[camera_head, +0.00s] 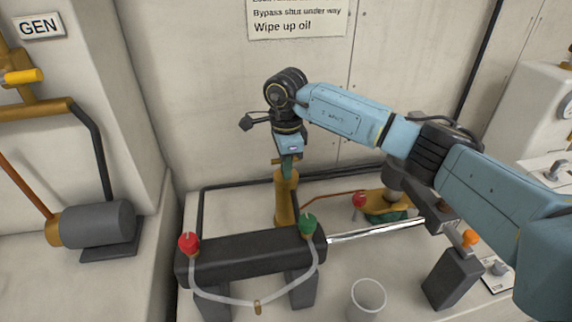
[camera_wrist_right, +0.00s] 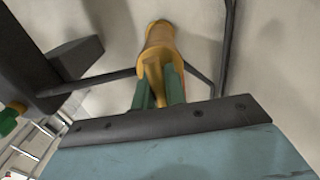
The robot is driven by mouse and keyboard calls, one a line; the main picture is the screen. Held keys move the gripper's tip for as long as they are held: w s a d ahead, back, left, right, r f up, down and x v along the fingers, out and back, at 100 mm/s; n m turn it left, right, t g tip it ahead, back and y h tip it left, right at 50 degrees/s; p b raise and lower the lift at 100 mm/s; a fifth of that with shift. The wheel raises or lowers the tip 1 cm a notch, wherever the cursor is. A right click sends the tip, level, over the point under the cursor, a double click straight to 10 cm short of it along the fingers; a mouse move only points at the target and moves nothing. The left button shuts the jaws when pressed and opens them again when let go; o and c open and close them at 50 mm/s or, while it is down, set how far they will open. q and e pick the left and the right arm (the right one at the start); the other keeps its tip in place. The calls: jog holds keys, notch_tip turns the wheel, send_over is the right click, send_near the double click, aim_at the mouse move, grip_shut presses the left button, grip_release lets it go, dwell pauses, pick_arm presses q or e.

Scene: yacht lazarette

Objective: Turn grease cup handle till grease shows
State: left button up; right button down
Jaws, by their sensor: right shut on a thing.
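The grease cup (camera_head: 285,205) is a yellow-brass upright post behind the dark cylinder. My right gripper (camera_head: 287,170) points down onto its top, with green fingers. In the right wrist view, the right gripper (camera_wrist_right: 158,84) is shut on the yellow handle of the grease cup (camera_wrist_right: 158,45), one finger on each side. A small orange-yellow end of the handle (camera_head: 277,160) sticks out left of the fingers in the head view. The fingers hide much of the handle, and I cannot make out grease. My left gripper is not in view.
A dark horizontal cylinder (camera_head: 250,254) carries a red knob (camera_head: 189,243), a green knob (camera_head: 308,224) and a pale hose. A clear cup (camera_head: 367,298) and a dark block with an orange-tipped lever (camera_head: 452,277) stand at front right. A pale wall is close behind.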

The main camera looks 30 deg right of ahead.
jog(key=shift+r+m+p, duration=0.1)
jog(key=shift+m+p, duration=0.35)
jog(key=shift+m, duration=0.65)
jog(key=c, duration=1.4)
grip_release()
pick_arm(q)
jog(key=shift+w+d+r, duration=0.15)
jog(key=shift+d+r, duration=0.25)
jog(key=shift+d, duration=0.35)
